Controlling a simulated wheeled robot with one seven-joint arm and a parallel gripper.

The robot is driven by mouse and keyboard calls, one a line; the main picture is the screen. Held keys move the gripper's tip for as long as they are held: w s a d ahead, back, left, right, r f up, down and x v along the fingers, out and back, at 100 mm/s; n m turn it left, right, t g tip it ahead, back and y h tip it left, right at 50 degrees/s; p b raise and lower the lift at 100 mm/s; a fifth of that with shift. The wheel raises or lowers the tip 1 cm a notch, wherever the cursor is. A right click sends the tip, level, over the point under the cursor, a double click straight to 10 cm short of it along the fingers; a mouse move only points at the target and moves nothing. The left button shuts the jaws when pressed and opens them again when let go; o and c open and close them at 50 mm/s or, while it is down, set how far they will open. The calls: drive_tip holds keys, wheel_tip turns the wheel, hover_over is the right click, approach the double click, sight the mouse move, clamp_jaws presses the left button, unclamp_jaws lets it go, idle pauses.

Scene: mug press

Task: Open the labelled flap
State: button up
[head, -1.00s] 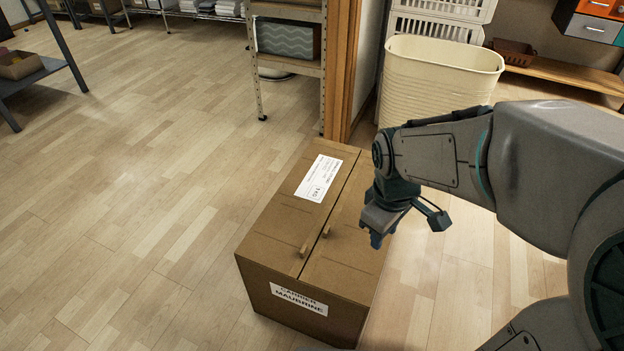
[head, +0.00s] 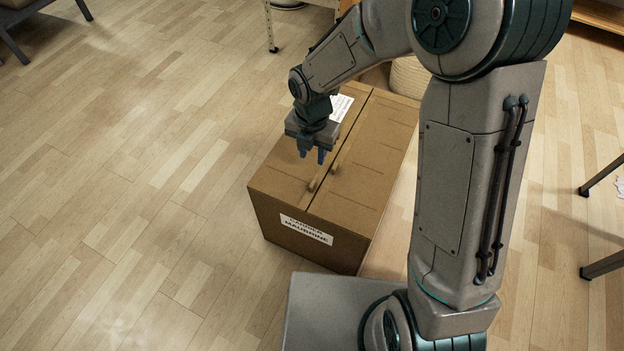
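A brown cardboard box (head: 318,236) stands on the floor with its two top flaps lying flat and meeting at a centre seam. The left flap (head: 276,172) carries a white label (head: 341,107) near its far end, partly hidden behind my arm. The right flap (head: 378,150) shows no label. Each flap has a small raised tab beside the seam; the left flap's tab (head: 315,184) is nearest the front. My gripper (head: 312,156) points down over the left flap, near the seam. Its two fingers are apart with nothing seen between them. I cannot tell its exact height above the flap.
A printed white sticker (head: 306,229) is on the box's front face. A cream bin (head: 405,78) stands behind the box, mostly hidden by my arm. Dark furniture legs (head: 603,262) stand at the right. The wooden floor (head: 120,190) left of the box is clear.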

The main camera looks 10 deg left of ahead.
sight(312, 183)
wheel_tip(312, 183, down, 12)
drive_tip(key=b, duration=0.5)
drive_tip(key=shift+f, duration=0.25)
clamp_jaws()
